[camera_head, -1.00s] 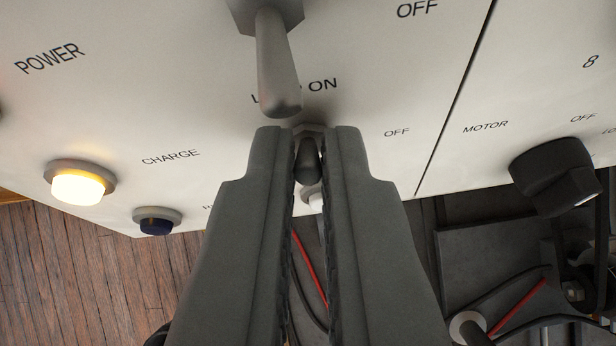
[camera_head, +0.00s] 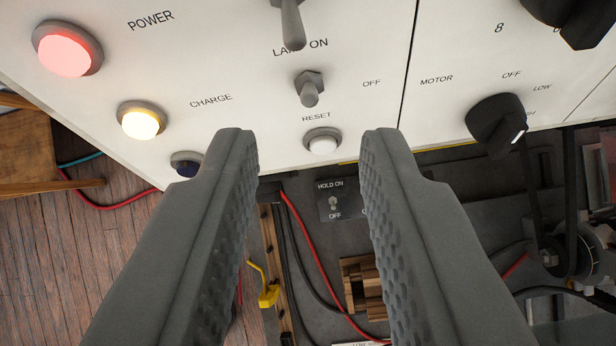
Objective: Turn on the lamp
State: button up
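The lamp switch (camera_head: 309,92) is a small grey toggle on the white panel, just under the partly covered label that reads as "LAMP ON". An "OFF" label is to its right. Its lever points down and out from the panel; I cannot tell its set position for sure. My gripper (camera_head: 309,140) is open and empty. Its two fingers are wide apart in the picture below the switch, touching neither side of it. The lamp itself is not identifiable in view.
A larger toggle (camera_head: 291,24) is above the switch and a white reset button (camera_head: 322,141) below it. A red light (camera_head: 66,49) and a yellow light (camera_head: 139,121) glow at left. A black motor knob (camera_head: 496,125) is at right. Cables hang below the panel.

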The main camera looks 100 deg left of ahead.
jog(key=v, duration=1.2)
jog(key=shift+s, duration=0.15)
jog(key=s+f+n+t, duration=0.2)
jog(key=s+f+t, duration=0.8)
jog(key=s+f, duration=1.8)
jog(key=s, duration=0.4)
jog(key=shift+o, duration=0.4)
jog(key=shift+d+f, duration=0.1)
jog(key=shift+d, duration=0.05)
dwell(0.3)
